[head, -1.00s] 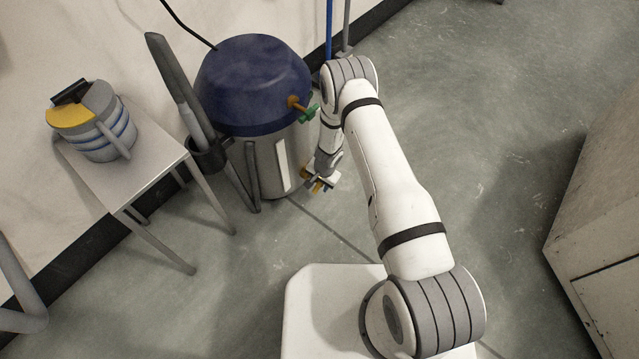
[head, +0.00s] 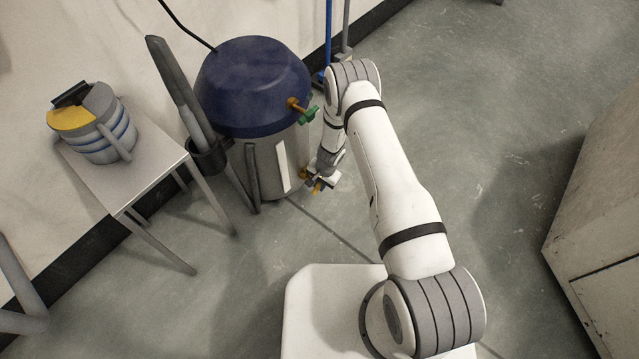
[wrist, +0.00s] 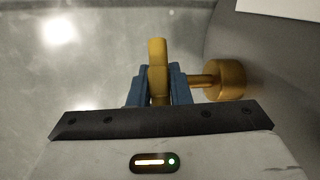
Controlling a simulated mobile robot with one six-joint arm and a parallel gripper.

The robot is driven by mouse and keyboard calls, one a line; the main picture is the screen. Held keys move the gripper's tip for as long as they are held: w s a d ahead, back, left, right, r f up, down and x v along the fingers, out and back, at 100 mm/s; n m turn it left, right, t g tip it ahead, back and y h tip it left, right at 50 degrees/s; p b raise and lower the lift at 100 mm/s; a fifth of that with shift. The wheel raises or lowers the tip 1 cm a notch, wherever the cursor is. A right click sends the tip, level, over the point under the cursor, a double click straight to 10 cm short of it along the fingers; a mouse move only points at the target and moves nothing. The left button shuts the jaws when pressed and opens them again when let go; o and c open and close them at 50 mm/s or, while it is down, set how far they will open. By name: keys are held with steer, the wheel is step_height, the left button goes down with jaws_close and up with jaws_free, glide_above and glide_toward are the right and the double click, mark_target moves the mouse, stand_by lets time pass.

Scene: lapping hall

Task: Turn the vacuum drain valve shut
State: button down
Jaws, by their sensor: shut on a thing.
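The vacuum (head: 250,95) has a blue lid and a light metal drum and stands on the floor by the wall. Its drain valve, brass coloured, sits low on the drum. In the wrist view the brass handle (wrist: 157,62) stands between the two blue fingers of my gripper (wrist: 157,88), which are shut on it. The valve's brass body (wrist: 230,80) shows to the right of the fingers. In the head view my gripper (head: 319,183) is at the drum's lower right side, and it partly hides the valve.
A grey wand stands in a dark holder (head: 207,157) left of the drum. A small table (head: 125,184) bears a striped container (head: 100,130). A cabinet (head: 600,220) stands at right; floor between is clear.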

steer(key=shift+d+f+g+y+b, duration=0.15)
steer(key=shift+f+g+y+b, duration=0.15)
steer(key=shift+g+y+b, duration=0.45)
steer(key=shift+f+g+y+b, duration=0.1)
steer(key=shift+g+y+b, duration=0.25)
steer(key=shift+g+b, duration=0.5)
steer(key=g+y+b, duration=0.1)
steer(key=b, duration=0.3)
steer(key=shift+m+g+y, duration=0.3)
steer(key=shift+r+g+y+b, duration=0.2)
steer(key=shift+g+y+b, duration=0.15)
steer(key=shift+b, duration=0.35)
steer(key=shift+r, duration=0.1)
steer(key=c, duration=1.3)
jaws_free()
steer(key=shift+c, duration=0.2)
